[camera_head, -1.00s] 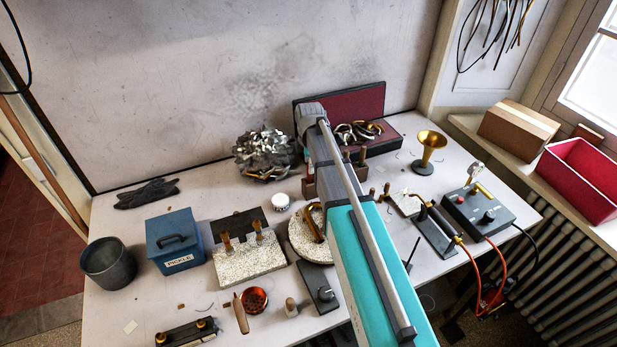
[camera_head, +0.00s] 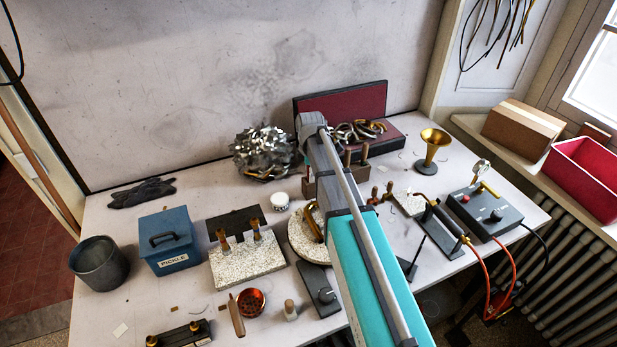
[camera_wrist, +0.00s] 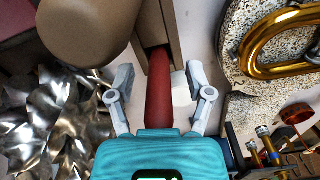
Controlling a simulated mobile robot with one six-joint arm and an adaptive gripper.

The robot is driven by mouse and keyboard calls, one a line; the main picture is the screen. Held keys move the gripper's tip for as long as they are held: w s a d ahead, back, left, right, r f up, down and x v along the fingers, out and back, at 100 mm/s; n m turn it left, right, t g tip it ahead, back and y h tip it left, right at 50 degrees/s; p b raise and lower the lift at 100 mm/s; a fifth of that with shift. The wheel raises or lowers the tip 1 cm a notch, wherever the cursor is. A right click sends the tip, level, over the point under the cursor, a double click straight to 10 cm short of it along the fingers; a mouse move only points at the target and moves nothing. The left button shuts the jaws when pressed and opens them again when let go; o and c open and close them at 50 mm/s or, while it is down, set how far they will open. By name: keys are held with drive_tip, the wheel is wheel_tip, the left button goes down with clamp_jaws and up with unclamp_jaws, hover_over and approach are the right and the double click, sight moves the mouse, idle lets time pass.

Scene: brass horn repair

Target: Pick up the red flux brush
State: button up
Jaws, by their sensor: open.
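The red flux brush (camera_wrist: 159,95) shows in the wrist view as a smooth red shaft. Its far end runs into a slot in a brown wooden block (camera_wrist: 154,30). My gripper (camera_wrist: 160,80) is open, with one grey finger on each side of the red shaft. Gaps show between the fingers and the shaft, and the near end of the shaft is hidden by my gripper body.
A large rounded brown piece (camera_wrist: 88,28) is close to the left finger. A crumpled metal pile (camera_head: 265,153) lies left of the block. A white jar (camera_head: 280,201) and a round speckled pad (camera_head: 300,236) with a brass ring stand nearby.

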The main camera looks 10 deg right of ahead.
idle(0.4)
clamp_jaws()
drive_tip(key=shift+r, duration=0.2)
idle(0.3)
wheel_tip(320, 180, up, 10)
drive_tip(key=p, duration=1)
drive_tip(key=shift+f, duration=0.2)
idle(0.4)
drive_tip(key=shift+f+b, duration=0.75)
drive_tip(key=shift+f, duration=0.05)
